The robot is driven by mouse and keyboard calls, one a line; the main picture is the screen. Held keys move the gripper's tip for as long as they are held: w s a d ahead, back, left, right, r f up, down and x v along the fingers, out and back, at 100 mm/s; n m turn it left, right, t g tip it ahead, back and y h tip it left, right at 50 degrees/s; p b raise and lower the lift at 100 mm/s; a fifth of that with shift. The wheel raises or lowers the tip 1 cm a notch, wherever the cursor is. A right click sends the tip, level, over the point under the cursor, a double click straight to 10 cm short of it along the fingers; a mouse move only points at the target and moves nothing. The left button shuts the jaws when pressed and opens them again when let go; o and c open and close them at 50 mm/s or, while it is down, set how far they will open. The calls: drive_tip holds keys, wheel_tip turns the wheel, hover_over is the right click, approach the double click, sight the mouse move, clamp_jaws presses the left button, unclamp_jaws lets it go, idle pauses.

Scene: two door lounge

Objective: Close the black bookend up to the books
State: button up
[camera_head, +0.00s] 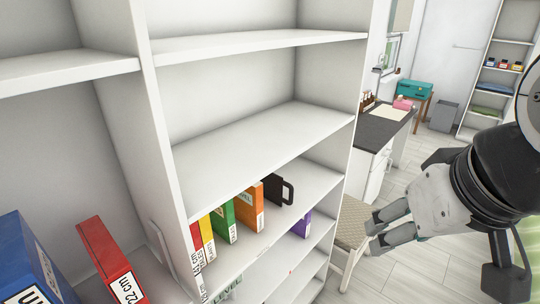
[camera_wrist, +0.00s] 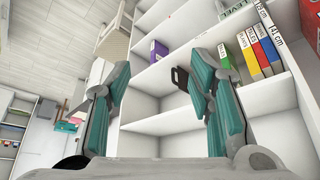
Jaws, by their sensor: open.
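The black bookend (camera_head: 277,190), with an upright handle-like loop, stands on a middle shelf of the white bookcase. It is to the right of a row of upright books, whose near end is an orange book (camera_head: 250,206); green (camera_head: 223,221), yellow and red ones stand further left. The exact gap between bookend and orange book is hard to tell. My gripper (camera_head: 374,232) is open and empty, outside the bookcase to its right, apart from the bookend. In the wrist view the bookend (camera_wrist: 181,78) shows beside the right finger, which hides part of it and the books.
A purple book (camera_head: 301,224) stands on the shelf below. The bookcase's right side panel (camera_head: 357,110) lies between my gripper and the shelf's inside. A chair (camera_head: 350,225) stands by the bookcase. Blue and red binders (camera_head: 110,262) are at lower left. The shelf above is empty.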

drive_tip(key=shift+c, duration=1.1)
drive_tip(key=shift+w+f, duration=0.1)
drive_tip(key=shift+c, duration=0.5)
drive_tip(key=w+a+f+m+g+y+b, duration=0.2)
drive_tip(key=w+f+m, duration=0.1)
drive_tip(key=w+f, duration=0.25)
drive_tip(key=w+a+f+m+g+y+b, duration=0.2)
drive_tip(key=w+a+f+m+g+b, duration=0.1)
drive_tip(key=w+f, duration=0.25)
drive_tip(key=m+t+y+b, duration=0.85)
drive_tip(key=m+y, duration=0.25)
drive_tip(key=m, duration=0.8)
approach(292, 191)
drive_tip(key=shift+t, duration=0.45)
drive_tip(key=x, duration=0.7)
drive_tip(key=f+p+x, duration=0.1)
drive_tip(key=x, duration=0.2)
drive_tip(key=shift+w+a, duration=0.1)
drive_tip(key=shift+w, duration=0.15)
